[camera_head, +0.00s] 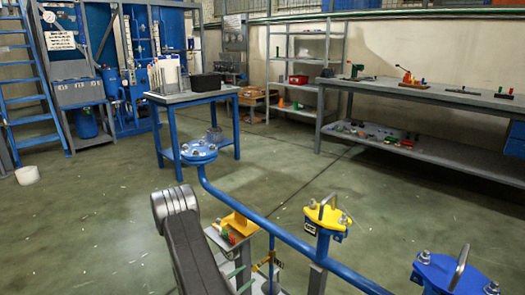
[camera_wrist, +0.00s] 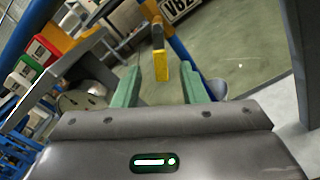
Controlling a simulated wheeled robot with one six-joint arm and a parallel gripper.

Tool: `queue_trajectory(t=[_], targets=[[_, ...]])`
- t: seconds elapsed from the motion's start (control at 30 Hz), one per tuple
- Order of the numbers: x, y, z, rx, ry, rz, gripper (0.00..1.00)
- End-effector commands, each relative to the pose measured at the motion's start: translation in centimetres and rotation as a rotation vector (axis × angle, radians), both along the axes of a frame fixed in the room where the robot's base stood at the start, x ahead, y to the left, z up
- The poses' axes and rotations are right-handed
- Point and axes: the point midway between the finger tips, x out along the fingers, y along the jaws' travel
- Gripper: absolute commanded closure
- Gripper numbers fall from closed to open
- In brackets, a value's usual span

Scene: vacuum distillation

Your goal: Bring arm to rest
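My gripper (camera_wrist: 159,88) shows in the wrist view with its two green fingers well apart. A yellow-ended bar (camera_wrist: 161,64) shows in the gap between them, seemingly beyond the fingertips. I see nothing clamped between the fingers. In the head view my dark grey arm stands at the lower middle, close to the blue pipework (camera_head: 265,226). Green finger-like parts show low beside the arm, partly hidden, near a small stand with a yellow bracket (camera_head: 238,224).
Yellow (camera_head: 327,216) and blue (camera_head: 452,273) flanged caps stand right of my arm. Red (camera_wrist: 40,50) and green (camera_wrist: 29,67) blocks are close left in the wrist view. A blue table (camera_head: 196,97) and long workbench (camera_head: 430,95) stand farther back. Open floor lies left.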

Motion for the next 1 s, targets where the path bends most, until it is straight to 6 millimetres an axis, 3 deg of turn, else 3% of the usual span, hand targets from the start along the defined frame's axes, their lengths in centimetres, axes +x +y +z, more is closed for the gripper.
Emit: queue_trajectory(t=[0.6, 1.0], targets=[[-5.5, 5.6, 0.0, -0.001, 0.001, 0.004, 0.62], [-2.1, 1.9, -0.1, 0.000, -0.001, -0.005, 0.62]])
